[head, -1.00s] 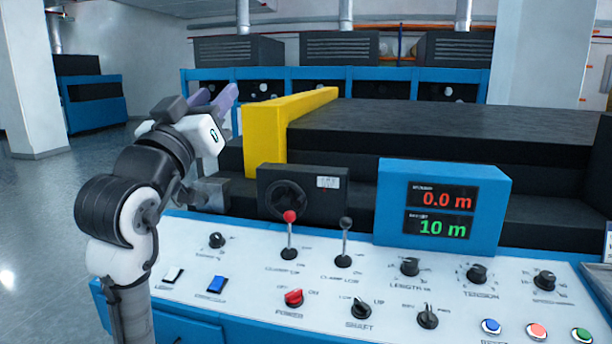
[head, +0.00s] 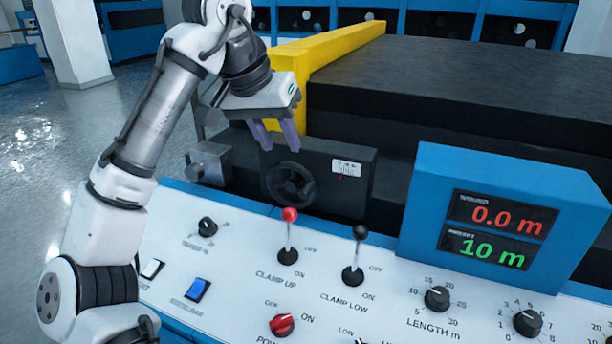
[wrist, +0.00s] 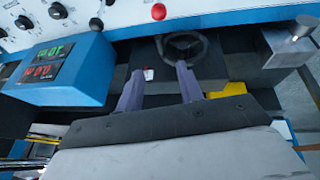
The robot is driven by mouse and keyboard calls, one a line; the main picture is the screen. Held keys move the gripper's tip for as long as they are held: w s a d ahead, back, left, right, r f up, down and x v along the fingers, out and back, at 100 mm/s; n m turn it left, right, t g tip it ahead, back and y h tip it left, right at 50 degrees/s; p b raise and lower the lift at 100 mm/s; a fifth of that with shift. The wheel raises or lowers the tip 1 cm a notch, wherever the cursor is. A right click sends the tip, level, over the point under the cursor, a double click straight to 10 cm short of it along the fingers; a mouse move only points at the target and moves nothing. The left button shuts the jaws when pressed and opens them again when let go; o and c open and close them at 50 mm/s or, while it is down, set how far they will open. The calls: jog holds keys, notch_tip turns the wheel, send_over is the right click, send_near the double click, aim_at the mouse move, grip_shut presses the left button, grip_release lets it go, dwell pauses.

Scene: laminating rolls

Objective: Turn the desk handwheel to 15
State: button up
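The black desk handwheel (head: 291,184) is on the front of a dark box (head: 340,200) behind the control panel. A small white scale plate (head: 346,168) with a red mark is to its right; its numbers are too small to read. My gripper (head: 275,139) is above the wheel, its two purple fingers pointing down and apart, with nothing between them. In the wrist view the wheel (wrist: 183,46) lies just beyond the fingertips (wrist: 158,70). The fingers do not appear to touch it.
The red-knobbed lever (head: 289,215) and black-knobbed lever (head: 360,232) stand in front of the box. A blue display (head: 500,220) reads 0.0 m and 10 m. A yellow guard (head: 320,55) is behind my gripper. A grey metal block (head: 208,162) is left of the wheel.

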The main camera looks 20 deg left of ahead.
aim_at(304, 191)
jog(key=p+x, duration=0.1)
jog(key=x, duration=1.2)
jog(key=shift+p, duration=0.3)
grip_shut()
